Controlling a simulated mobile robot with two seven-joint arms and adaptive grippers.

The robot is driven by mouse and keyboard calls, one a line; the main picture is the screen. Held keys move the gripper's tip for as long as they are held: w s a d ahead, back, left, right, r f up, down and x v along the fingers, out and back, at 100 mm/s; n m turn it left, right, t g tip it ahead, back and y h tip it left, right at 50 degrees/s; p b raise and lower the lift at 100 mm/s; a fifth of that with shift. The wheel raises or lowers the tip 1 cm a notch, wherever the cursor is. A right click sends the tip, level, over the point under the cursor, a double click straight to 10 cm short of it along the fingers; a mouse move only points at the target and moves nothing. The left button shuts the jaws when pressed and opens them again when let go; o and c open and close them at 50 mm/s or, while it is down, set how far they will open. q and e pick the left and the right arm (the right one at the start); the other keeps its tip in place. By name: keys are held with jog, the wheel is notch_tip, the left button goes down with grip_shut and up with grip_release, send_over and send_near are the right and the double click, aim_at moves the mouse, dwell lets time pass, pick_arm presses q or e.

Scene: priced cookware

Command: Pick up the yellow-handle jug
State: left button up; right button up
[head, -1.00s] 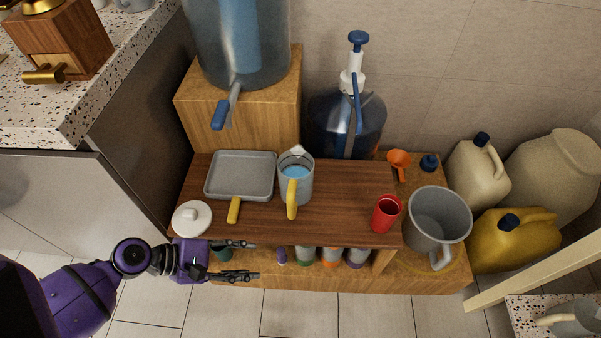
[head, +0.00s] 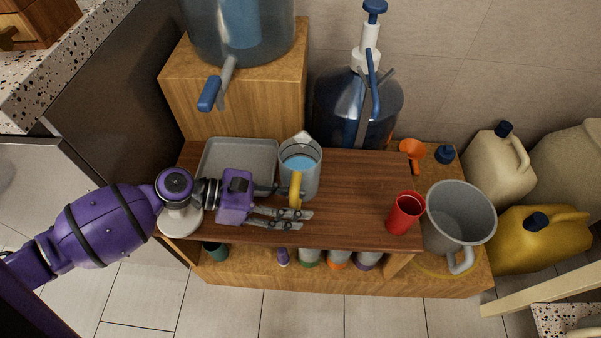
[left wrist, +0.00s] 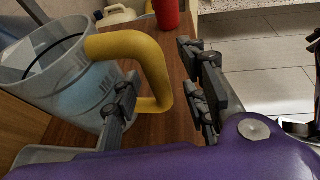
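The yellow-handle jug (head: 310,177) is a grey jug with blue liquid in it, standing upright on the brown wooden top. Its yellow handle (head: 296,187) points toward the front. My left gripper (head: 295,203) is open, with its fingers on either side of the handle. In the left wrist view the handle (left wrist: 158,62) shows between the spread fingers (left wrist: 160,85), with a visible gap to the right finger. The left finger overlaps the jug body (left wrist: 62,85) in that view; I cannot tell if it touches. My right gripper is not in view.
A grey square pan (head: 238,152) lies left of the jug, partly behind my gripper. A white lidded pot (head: 180,222) is under my wrist. A red cup (head: 405,213) and a large grey jug (head: 460,215) stand right. The wooden top (head: 350,195) between jug and cup is clear.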

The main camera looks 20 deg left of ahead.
pick_arm(q)
jog(key=shift+w+d+f, duration=0.1)
jog(key=shift+w+d, duration=0.05)
jog(key=shift+d, duration=0.1)
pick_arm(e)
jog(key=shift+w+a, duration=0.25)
pick_arm(q)
grip_shut()
dwell(0.3)
jog(key=shift+r+p, duration=0.6)
jog(key=shift+r, duration=0.55)
jog(key=s+d+r+p, duration=0.6)
jog(key=s+r, duration=0.4)
jog(key=s, duration=0.2)
jog(key=shift+s+r+p, duration=0.3)
jog(key=shift+r+p, duration=0.1)
jog(key=shift+p, duration=0.4)
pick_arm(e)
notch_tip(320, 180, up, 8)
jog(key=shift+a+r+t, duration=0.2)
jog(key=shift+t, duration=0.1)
pick_arm(q)
jog(key=shift+r, duration=0.1)
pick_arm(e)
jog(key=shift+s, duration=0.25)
